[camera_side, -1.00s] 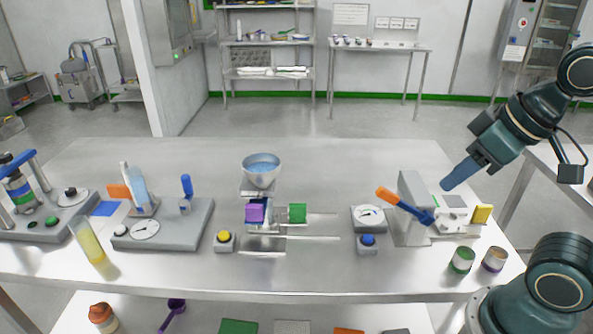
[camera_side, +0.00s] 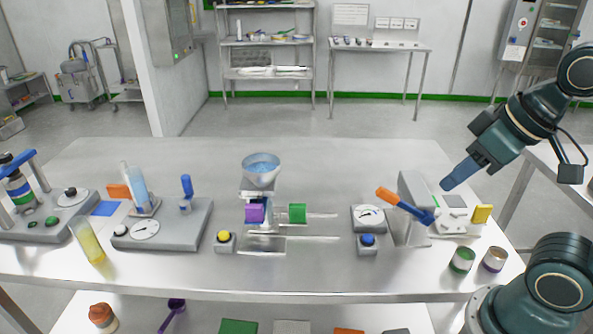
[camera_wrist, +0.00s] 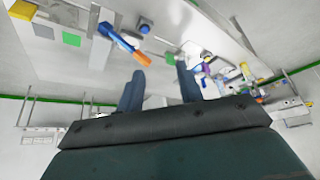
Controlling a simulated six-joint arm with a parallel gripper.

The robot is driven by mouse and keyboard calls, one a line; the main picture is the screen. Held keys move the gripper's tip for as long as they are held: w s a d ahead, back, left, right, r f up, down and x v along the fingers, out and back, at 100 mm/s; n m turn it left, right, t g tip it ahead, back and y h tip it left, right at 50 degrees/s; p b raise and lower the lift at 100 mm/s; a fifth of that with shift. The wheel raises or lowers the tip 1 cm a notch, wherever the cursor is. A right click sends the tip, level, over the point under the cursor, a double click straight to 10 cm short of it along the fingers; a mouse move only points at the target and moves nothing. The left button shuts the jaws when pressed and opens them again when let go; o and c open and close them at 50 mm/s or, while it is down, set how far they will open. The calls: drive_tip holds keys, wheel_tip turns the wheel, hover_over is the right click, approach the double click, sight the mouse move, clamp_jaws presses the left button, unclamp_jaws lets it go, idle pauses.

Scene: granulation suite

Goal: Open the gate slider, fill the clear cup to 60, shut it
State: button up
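A metal hopper (camera_side: 262,177) with blue material inside stands at the middle of the table. Below it are a purple block (camera_side: 254,212) and, to its right, a green block (camera_side: 297,213) near thin metal rails; I cannot tell for certain which is the gate slider's handle. I cannot pick out the clear cup with certainty; the space under the hopper is partly hidden by the purple block. My gripper (camera_side: 446,185) hangs in the air at the right, well apart from the hopper. In the wrist view my gripper (camera_wrist: 160,90) has its two blue fingers apart with nothing between them.
An orange-and-blue lever (camera_side: 403,203) and a dial unit (camera_side: 369,218) stand between my gripper and the hopper. A yellow button (camera_side: 223,236) is left of the hopper base. A yellow-filled tube (camera_side: 88,241) leans further left. Two small jars (camera_side: 461,260) stand front right.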

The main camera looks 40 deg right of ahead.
drive_tip(key=shift+c, duration=0.2)
drive_tip(key=n+g, duration=0.6)
drive_tip(key=n, duration=0.3)
hover_over(253, 205)
drive_tip(key=f, duration=0.9)
drive_tip(key=shift+s+d+f, duration=0.2)
drive_tip(key=shift+d, duration=0.05)
drive_tip(key=shift+w+a+f, duration=0.2)
drive_tip(key=shift+f, duration=0.1)
drive_tip(key=shift+f, duration=0.15)
drive_tip(key=shift+f, duration=4.85)
